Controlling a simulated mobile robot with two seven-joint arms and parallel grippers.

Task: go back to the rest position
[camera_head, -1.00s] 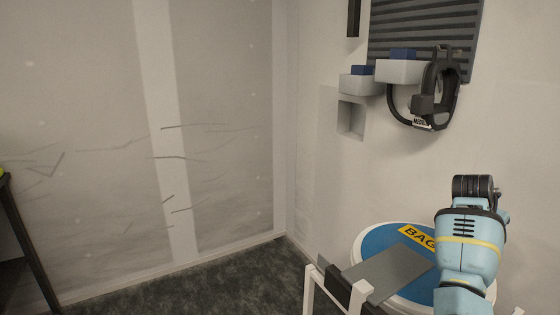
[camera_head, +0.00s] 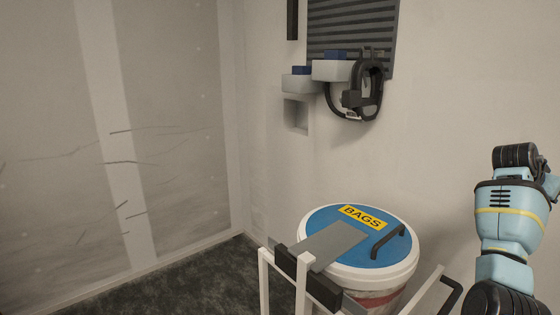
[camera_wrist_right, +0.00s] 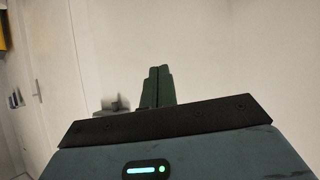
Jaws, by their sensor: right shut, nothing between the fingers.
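My right arm (camera_head: 510,215) stands at the right edge of the head view, bent, with its far end turned away so its fingertips do not show there. In the right wrist view my right gripper (camera_wrist_right: 158,72) has its two green fingers together, with nothing between them and a pale wall beyond. My left gripper is in neither view.
A bin with a blue lid (camera_head: 325,215) marked BAGS stands in a white frame (camera_head: 264,285) by the wall. A black mask-like item (camera_head: 365,92) hangs by a vent grille (camera_head: 352,35). Dark floor (camera_head: 190,285) lies open at left.

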